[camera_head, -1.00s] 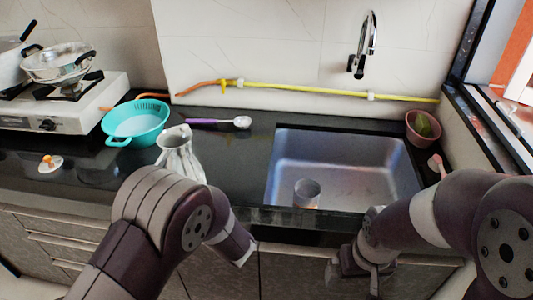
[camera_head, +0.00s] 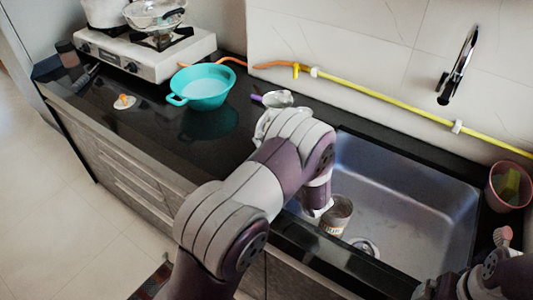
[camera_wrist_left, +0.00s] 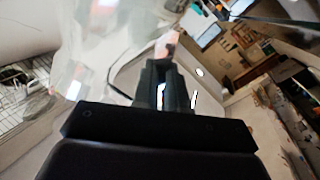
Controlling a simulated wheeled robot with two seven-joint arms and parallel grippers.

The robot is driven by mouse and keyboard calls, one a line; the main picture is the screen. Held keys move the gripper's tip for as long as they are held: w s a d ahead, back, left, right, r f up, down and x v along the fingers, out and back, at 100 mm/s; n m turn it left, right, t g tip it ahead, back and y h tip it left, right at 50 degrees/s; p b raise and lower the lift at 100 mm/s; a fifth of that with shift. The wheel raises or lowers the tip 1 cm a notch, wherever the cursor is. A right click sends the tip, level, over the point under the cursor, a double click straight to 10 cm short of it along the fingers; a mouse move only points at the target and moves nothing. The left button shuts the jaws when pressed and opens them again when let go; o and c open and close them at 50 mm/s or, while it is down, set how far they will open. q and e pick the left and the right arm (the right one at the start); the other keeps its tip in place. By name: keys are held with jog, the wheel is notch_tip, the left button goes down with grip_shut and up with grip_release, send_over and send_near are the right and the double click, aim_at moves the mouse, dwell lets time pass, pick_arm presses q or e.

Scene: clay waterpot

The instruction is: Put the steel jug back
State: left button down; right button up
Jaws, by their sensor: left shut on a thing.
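The steel jug (camera_head: 266,122) is a shiny silver vessel left of the sink in the head view. My left arm hides most of it, so I cannot tell whether its base touches the counter. In the left wrist view the jug (camera_wrist_left: 108,45) is a bright, blurred shape at upper left, with what looks like its handle by the fingers. My left gripper (camera_wrist_left: 166,82) is shut on the jug there; the arm hides its fingers in the head view. My right arm (camera_head: 480,280) shows at the lower right; its fingers are not clear.
A turquoise basin (camera_head: 203,88) and a ladle (camera_head: 278,98) lie on the dark counter (camera_head: 150,125). The gas stove (camera_head: 150,55) stands behind at left. A pink pot (camera_head: 508,187) stands at right. The counter's left part is mostly clear.

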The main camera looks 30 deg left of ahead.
pick_arm(q)
jog(key=f, duration=0.4)
jog(key=shift+w, duration=0.2)
jog(key=shift+s+f, duration=0.1)
jog(key=shift+f, duration=0.05)
jog(key=c, duration=1.6)
grip_release()
jog(key=shift+f, duration=0.1)
jog(key=o, duration=0.4)
